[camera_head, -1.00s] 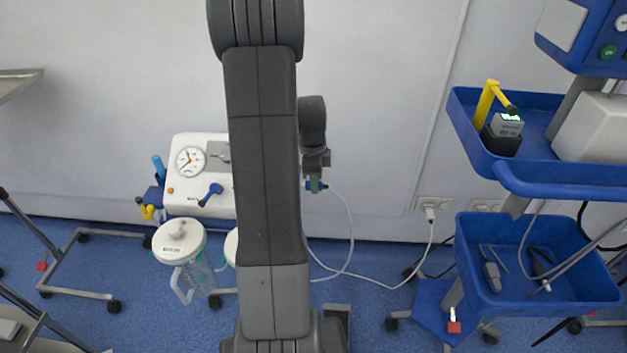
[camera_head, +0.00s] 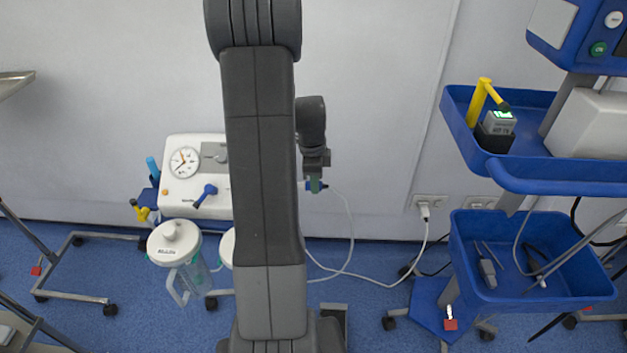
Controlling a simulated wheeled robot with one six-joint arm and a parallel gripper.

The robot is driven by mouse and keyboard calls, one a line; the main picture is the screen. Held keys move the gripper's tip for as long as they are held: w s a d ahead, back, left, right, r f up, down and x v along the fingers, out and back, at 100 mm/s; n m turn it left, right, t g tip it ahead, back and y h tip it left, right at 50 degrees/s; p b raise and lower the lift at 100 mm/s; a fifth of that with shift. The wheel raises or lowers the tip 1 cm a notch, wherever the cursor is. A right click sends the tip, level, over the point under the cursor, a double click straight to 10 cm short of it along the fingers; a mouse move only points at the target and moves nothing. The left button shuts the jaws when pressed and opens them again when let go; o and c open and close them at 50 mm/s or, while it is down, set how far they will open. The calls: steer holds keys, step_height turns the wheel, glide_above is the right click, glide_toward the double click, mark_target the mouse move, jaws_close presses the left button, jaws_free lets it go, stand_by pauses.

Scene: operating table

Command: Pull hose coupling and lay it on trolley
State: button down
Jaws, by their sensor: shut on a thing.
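My gripper (camera_head: 316,178) hangs in front of the wall, just right of my arm. It is shut on the hose coupling (camera_head: 314,187), a small blue and green piece at its tip, partly hidden by the jaws. A thin white hose (camera_head: 351,225) runs from the coupling's right side down toward the floor. A blue trolley stands at the right, with an upper tray (camera_head: 457,105) and a lower tray (camera_head: 465,270). My gripper is well left of it, apart from both trays.
A white suction unit (camera_head: 176,195) with gauge and jars stands left, partly behind my arm. The upper tray holds a yellow handle (camera_head: 478,103), a small device and a white box (camera_head: 590,125). The lower tray holds several tools. A white cable (camera_head: 400,278) runs to a wall socket.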

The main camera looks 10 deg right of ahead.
mark_target(327, 185)
steer(key=shift+d, duration=0.2)
steer(key=shift+s+d, duration=0.15)
steer(key=shift+d, duration=0.2)
steer(key=shift+d, duration=0.15)
stand_by(0.5)
steer(key=shift+s+d, duration=0.25)
steer(key=shift+d, duration=0.45)
steer(key=shift+d, duration=0.15)
step_height(327, 185, up, 8)
steer(key=d+p, duration=0.2)
steer(key=p, duration=0.3)
steer(key=shift+s+f+p, duration=0.25)
steer(key=shift+s+p, duration=0.05)
steer(key=shift+a, duration=0.1)
stand_by(0.3)
